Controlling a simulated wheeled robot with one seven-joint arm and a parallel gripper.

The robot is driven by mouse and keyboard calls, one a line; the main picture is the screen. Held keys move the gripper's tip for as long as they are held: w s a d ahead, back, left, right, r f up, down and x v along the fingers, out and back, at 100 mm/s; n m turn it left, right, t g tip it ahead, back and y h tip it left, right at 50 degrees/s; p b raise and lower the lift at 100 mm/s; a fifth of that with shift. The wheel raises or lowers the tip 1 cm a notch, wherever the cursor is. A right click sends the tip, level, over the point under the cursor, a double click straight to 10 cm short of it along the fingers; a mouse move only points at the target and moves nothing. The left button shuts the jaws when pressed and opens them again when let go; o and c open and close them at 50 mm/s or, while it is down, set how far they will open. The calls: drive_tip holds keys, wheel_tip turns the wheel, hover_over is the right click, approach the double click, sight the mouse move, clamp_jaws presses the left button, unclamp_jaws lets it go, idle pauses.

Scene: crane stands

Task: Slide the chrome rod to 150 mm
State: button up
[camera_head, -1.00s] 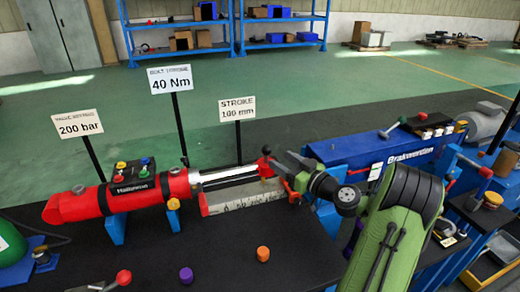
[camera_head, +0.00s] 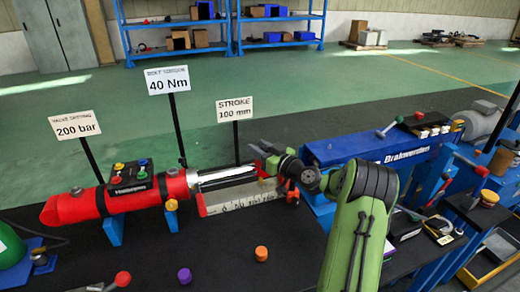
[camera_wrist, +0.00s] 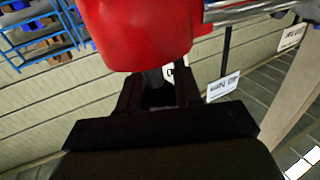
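The chrome rod (camera_head: 226,178) runs out of the right end of the red cylinder (camera_head: 130,197), above a pale graduated scale (camera_head: 240,196). It also shows at the top right of the wrist view (camera_wrist: 262,8). My gripper (camera_head: 264,152) is at the rod's outer end and hides most of that end. In the wrist view a large red part (camera_wrist: 135,35) lies right at the fingertips of my gripper (camera_wrist: 158,85). The fingers stand apart with a dark piece between them; whether they press on it is unclear. A sign (camera_head: 236,110) behind reads STROKE 100 mm.
Signs for 200 bar (camera_head: 76,125) and 40 Nm (camera_head: 168,80) stand behind the cylinder. A purple cap (camera_head: 185,275) and an orange cap (camera_head: 261,253) are on the dark bench in front. A blue machine (camera_head: 350,145) stands to the right.

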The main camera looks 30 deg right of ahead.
clamp_jaws()
drive_tip(key=shift+f, duration=0.1)
drive_tip(key=shift+d, duration=0.1)
drive_tip(key=shift+d+f+b, duration=0.15)
drive_tip(key=shift+b, duration=0.55)
drive_tip(key=shift+s+d, duration=0.15)
drive_tip(key=shift+d, duration=0.1)
drive_tip(key=o, duration=0.7)
unclamp_jaws()
drive_tip(key=shift+o, duration=0.2)
drive_tip(key=shift+r, duration=0.2)
